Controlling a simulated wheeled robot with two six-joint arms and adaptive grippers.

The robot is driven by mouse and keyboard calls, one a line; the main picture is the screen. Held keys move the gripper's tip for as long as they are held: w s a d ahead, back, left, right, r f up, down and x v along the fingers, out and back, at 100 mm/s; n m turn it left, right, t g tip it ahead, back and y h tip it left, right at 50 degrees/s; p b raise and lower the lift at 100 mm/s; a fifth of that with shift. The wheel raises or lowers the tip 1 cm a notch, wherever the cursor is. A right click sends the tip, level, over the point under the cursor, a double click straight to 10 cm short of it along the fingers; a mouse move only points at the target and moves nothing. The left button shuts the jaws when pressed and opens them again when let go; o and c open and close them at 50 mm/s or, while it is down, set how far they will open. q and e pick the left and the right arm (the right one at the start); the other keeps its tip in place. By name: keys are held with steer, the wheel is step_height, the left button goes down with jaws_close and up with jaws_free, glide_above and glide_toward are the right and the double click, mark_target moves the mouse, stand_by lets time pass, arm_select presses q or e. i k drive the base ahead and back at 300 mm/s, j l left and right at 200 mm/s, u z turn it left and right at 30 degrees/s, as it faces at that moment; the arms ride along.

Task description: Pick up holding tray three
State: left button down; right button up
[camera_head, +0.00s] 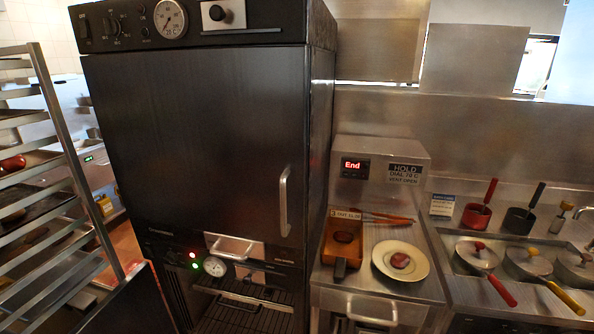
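A small brown rectangular tray (326,256) sits on the steel counter beside the dark cabinet. A label (345,213) at its back edge starts with what looks like a 3; the rest is too small to read surely. A dark brown piece (344,237) lies in the tray. A black handle-like part (339,269) is at its front. Neither of my grippers is in view.
A white plate (385,268) with a reddish-brown piece is right of the tray; orange-handled tongs (385,217) lie behind.

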mark_target(343, 245)
steer(key=i+j, duration=0.15)
steer(key=j, duration=0.2)
steer(key=i+j, duration=0.15)
steer(key=j, duration=0.25)
steer(key=i+j, duration=0.1)
steer(key=j, duration=0.25)
